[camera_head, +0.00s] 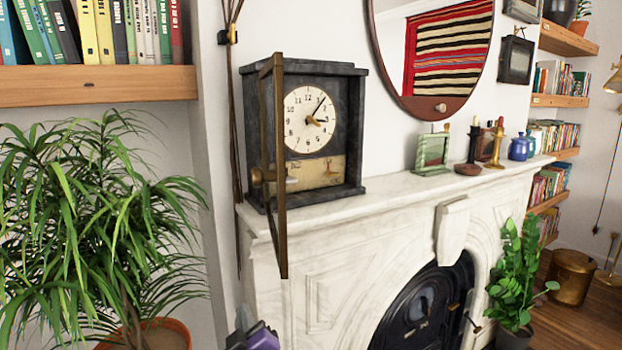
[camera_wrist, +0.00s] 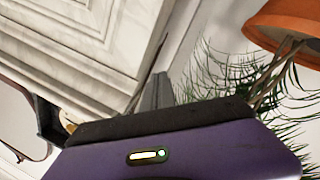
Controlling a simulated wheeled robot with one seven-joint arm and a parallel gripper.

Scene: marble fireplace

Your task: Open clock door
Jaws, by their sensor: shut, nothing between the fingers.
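The dark clock (camera_head: 352,150) with a white face stands on the marble mantel. Its thin brown door frame (camera_head: 280,235) stands swung out from the clock's left side, seen nearly edge-on, its lower end past the mantel's front edge. In the wrist view my gripper's grey fingers (camera_wrist: 158,91) are together and empty.
The white mantel (camera_head: 400,190) carries a green frame (camera_head: 432,152), candlesticks and blue jars right of the clock. A leafy plant (camera_head: 100,210) in an orange pot (camera_head: 160,335) fills the left; the pot also shows in the wrist view (camera_wrist: 285,30). A bookshelf (camera_head: 95,86) hangs above it.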

